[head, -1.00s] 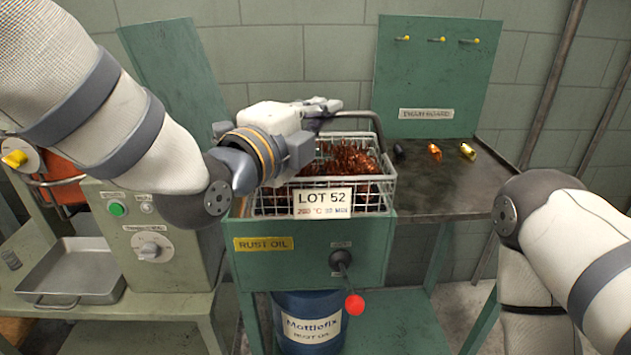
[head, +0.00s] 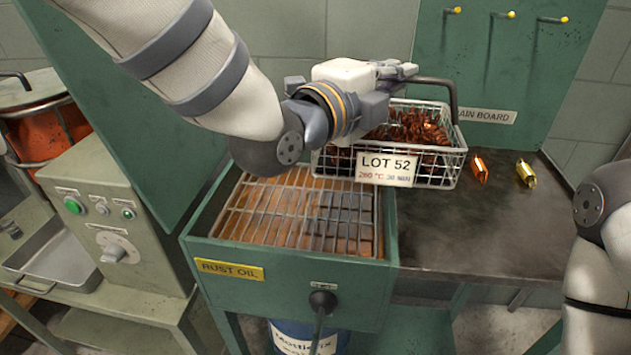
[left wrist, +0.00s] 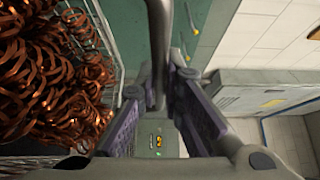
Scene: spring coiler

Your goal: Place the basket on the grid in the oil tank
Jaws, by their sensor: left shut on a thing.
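The wire basket (head: 440,170) holds coppery coiled springs (head: 412,128) and carries a LOT 52 label (head: 387,167). My left gripper (head: 408,72) is shut on the basket's dark handle (head: 452,95). In the left wrist view, the handle (left wrist: 158,50) runs between the fingers (left wrist: 155,108), with the springs at left. The green oil tank (head: 290,290) stands below, its wire grid (head: 300,215) bare over brownish oil. The basket appears above the tank's back right corner and the bench beside it; its exact height is unclear. My right gripper is out of view; only part of that arm shows.
The dark drain bench (head: 470,235) right of the tank has a copper piece (head: 479,170) and a gold piece (head: 526,173). A green pegboard (head: 570,60) rises behind. The control box (head: 110,225) and metal tray (head: 60,255) are at left. A lever (head: 322,302) sticks out front.

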